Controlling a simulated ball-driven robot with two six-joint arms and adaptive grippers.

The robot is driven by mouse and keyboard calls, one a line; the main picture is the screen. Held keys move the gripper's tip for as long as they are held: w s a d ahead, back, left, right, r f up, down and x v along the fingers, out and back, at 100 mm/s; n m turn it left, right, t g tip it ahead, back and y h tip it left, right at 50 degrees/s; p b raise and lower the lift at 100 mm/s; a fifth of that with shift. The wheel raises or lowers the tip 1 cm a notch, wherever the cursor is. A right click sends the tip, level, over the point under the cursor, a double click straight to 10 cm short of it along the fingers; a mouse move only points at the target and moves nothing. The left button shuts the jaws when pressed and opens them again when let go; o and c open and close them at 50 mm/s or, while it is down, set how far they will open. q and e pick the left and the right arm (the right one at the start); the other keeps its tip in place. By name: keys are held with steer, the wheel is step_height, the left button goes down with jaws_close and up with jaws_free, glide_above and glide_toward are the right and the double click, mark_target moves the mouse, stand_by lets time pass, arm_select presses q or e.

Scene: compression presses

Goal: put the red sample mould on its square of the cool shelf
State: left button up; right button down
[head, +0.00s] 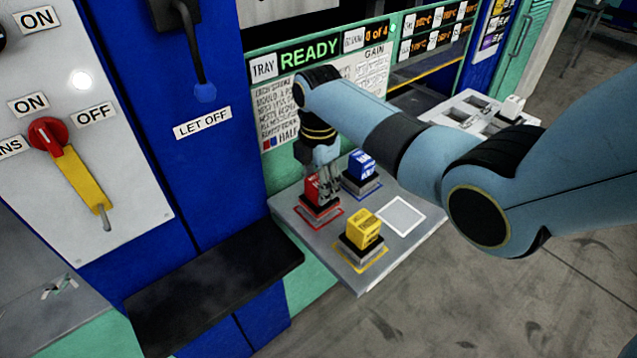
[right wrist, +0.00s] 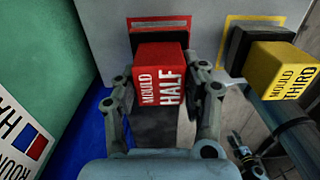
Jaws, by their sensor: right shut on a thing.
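The red sample mould (head: 316,190) is a red block marked HALF on a dark base. It stands upright over the red-outlined square (head: 325,226) of the grey cool shelf (head: 352,273). Whether its base touches the shelf or hangs just above, I cannot tell. My right gripper (head: 325,172) is shut on it, reaching down from above. In the right wrist view, the fingers (right wrist: 165,105) lie on both sides of the red mould (right wrist: 160,75).
A blue mould (head: 361,168) stands behind on the shelf, and a yellow mould (head: 363,230) stands in front on its yellow square. The white-outlined square (head: 401,216) is empty. A black ledge (head: 215,285) and blue press lie to the left. A READY panel (head: 310,52) rises behind.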

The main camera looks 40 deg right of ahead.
steer(key=shift+f, duration=0.2)
steer(key=c, duration=0.7)
jaws_free()
step_height(320, 180, up, 12)
steer(key=shift+r, duration=0.1)
